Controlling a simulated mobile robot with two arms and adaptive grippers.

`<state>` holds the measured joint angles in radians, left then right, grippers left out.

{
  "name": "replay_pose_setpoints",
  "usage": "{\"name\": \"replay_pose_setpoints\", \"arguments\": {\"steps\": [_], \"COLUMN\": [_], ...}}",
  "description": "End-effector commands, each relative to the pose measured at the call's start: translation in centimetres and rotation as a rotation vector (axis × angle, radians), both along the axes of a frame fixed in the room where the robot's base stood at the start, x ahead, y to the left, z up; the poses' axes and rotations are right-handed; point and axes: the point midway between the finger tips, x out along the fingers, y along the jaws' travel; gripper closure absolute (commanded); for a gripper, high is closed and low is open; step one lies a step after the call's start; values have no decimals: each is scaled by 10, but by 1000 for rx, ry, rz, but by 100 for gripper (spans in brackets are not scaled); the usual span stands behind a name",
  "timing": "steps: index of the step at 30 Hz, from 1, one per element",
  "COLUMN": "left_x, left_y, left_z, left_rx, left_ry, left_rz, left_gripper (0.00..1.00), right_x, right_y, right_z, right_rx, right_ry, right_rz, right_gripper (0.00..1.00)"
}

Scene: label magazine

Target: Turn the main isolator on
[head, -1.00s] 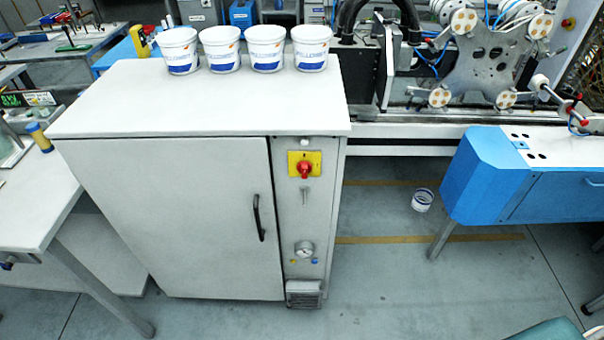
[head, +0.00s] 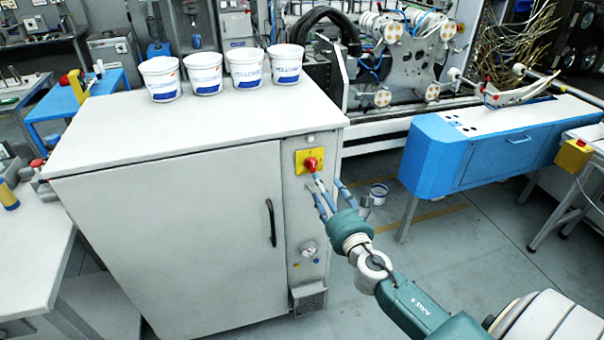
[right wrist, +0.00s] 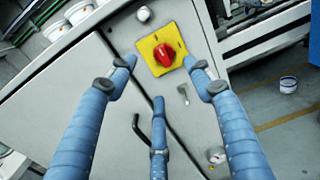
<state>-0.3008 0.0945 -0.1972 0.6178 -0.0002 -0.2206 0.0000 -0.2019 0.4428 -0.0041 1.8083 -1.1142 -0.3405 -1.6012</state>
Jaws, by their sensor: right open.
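The main isolator is a red rotary knob (head: 311,164) on a yellow plate (head: 301,168), high on the narrow right panel of a grey cabinet (head: 180,220). My right gripper (head: 325,186) is open in front of this panel, with its blue fingers spread and pointing at the knob. In the right wrist view the knob (right wrist: 165,54) lies between the two outer fingertips, with the third finger below it. The fingers look apart from the knob and nothing is held. My left gripper is not in view.
Several white tubs (head: 203,73) stand on the cabinet top. A black door handle (head: 271,222) and a gauge (head: 308,249) are on the cabinet front. A blue bench (head: 440,160) stands at the right, and a small white tub (head: 378,193) is on the floor between.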

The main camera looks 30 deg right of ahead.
Motion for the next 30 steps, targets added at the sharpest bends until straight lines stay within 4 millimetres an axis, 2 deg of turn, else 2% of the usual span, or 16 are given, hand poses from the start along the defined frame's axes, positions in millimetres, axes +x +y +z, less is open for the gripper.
{"name": "replay_pose_setpoints", "arguments": {"steps": [6, 9, 18, 22, 30], "left_x": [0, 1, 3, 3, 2], "left_y": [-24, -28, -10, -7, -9], "left_z": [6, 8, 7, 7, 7], "left_rx": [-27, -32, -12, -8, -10], "left_ry": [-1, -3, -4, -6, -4], "left_rz": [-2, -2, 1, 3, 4], "left_gripper": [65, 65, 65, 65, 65], "right_x": [32, 51, 94, 101, 102], "right_y": [-8, -12, -23, -24, -24], "right_z": [2, 2, -1, -1, -1], "right_rx": [1, 3, 4, 3, 4], "right_ry": [-2, -1, 0, 1, 2], "right_rz": [-2, -2, -1, -1, 0], "right_gripper": [48, 48, 48, 48, 48]}}
